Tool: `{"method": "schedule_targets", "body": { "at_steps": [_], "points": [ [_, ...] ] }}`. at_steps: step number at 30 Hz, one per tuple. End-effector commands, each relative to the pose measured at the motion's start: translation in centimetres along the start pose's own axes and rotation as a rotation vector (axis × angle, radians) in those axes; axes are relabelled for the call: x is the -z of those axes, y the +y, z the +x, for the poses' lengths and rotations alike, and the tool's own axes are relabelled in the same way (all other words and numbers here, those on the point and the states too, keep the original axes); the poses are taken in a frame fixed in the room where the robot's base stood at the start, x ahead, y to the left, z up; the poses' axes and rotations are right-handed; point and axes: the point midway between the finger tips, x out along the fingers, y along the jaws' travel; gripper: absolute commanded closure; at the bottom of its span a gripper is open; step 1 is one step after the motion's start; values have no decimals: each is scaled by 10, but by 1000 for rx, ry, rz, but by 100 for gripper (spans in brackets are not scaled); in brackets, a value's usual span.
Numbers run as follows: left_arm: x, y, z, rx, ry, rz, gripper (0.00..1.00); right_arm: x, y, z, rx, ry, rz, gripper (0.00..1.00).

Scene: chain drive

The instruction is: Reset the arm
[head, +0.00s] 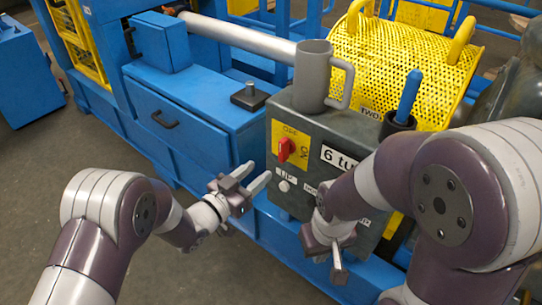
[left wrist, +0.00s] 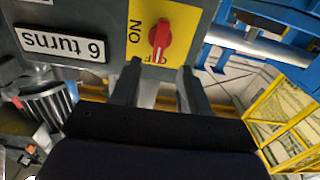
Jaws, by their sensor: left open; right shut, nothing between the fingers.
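My left gripper (head: 254,177) is open and empty, just in front of the grey control box (head: 310,150) and slightly left of and below its red rotary switch (head: 287,148). In the left wrist view the two fingers of my left gripper (left wrist: 158,82) stand apart, with the red switch (left wrist: 160,38) beyond the gap; they look clear of it. My right gripper (head: 338,262) is shut and empty, low in front of the box's lower right part, partly hidden by its own arm.
A grey mug (head: 313,78) stands on the control box, and a blue-handled tool (head: 408,97) sits in a dark holder beside it. A yellow perforated guard (head: 400,70) is behind. A blue cabinet with a drawer (head: 170,125) is at left. The floor at front centre is clear.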

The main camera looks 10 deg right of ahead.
Motion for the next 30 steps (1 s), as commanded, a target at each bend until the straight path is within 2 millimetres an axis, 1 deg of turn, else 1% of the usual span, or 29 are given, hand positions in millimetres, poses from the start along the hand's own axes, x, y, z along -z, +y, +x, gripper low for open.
{"method": "schedule_targets", "body": {
  "at_steps": [1,3,6,21,23,25,26,27,28,29,30],
  "points": [
    [2,-1,-10,3,0,-2,55,0,0,-4,0,0,0,100],
    [1,-1,-20,2,0,0,55,1,0,-5,0,0,0,100],
    [1,0,-28,1,1,0,55,1,0,-6,0,0,0,100],
    [-2,0,-29,1,-7,4,55,1,0,-5,0,0,0,100],
    [-13,-3,-30,15,-60,11,55,1,0,-5,0,0,0,100],
    [-45,-11,-38,69,-211,8,55,0,0,-5,0,0,0,100],
    [-64,-16,-47,106,-311,0,55,1,0,-5,0,0,0,100],
    [-85,-25,-65,168,-463,-11,55,1,0,-5,0,0,0,100],
    [-97,-32,-82,219,-581,-26,55,1,0,-5,0,0,0,100],
    [-106,-40,-103,274,-693,-47,55,1,0,-5,0,0,0,100],
    [-113,-46,-133,341,-836,-85,55,1,0,-5,0,0,0,100]
  ]
}}
